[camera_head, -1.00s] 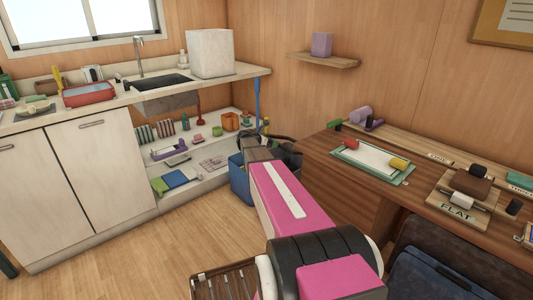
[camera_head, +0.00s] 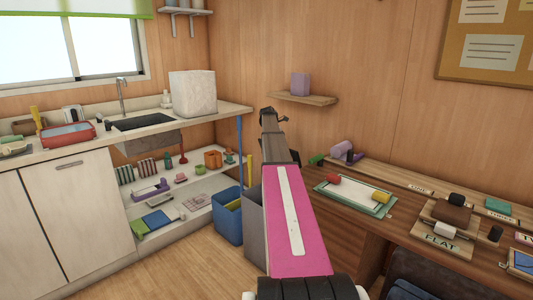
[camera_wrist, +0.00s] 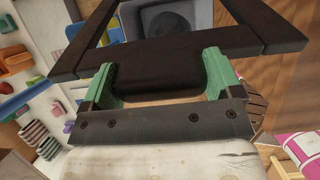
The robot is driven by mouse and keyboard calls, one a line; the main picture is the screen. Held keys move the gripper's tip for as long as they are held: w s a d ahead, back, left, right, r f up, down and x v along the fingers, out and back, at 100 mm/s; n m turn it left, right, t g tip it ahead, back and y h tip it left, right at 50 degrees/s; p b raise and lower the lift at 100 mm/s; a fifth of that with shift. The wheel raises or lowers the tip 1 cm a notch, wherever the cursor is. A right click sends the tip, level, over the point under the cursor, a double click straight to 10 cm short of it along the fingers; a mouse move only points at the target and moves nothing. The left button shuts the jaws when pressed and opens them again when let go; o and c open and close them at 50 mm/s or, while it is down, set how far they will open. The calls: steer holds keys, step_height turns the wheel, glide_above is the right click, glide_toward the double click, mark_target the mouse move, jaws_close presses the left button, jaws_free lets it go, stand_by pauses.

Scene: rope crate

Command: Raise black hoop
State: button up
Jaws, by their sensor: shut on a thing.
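The black hoop (camera_wrist: 180,48) is a dark, flat-sided frame across the top of the wrist view. My gripper (camera_wrist: 160,76) has green fingers, and they are shut on the near bar of the hoop. The far part of the hoop runs out of the wrist view. In the head view my gripper (camera_head: 270,115) is small and dark at the far end of my pink arm, held up in front of the wooden wall. The hoop cannot be told clearly from the gripper there.
A blue bin (camera_head: 228,215) and a grey bin (camera_head: 254,232) stand on the floor below my arm. A wall shelf (camera_head: 303,98) with a purple block is just right of my gripper. The sink counter (camera_head: 60,148) is left, and a wooden desk (camera_head: 345,228) is right.

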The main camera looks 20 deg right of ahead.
steer(key=w+d+r+g+y, duration=0.1)
steer(key=w+d, duration=0.3)
steer(key=d, duration=0.6)
steer(key=shift+d+r+y, duration=0.25)
steer(key=shift+r+y, duration=0.45)
steer(key=shift+y, duration=0.2)
steer(key=shift+w+d, duration=0.25)
steer(key=shift+d, duration=0.7)
steer(key=o, duration=1.1)
steer(key=shift+f, duration=0.1)
steer(key=shift+a, duration=0.1)
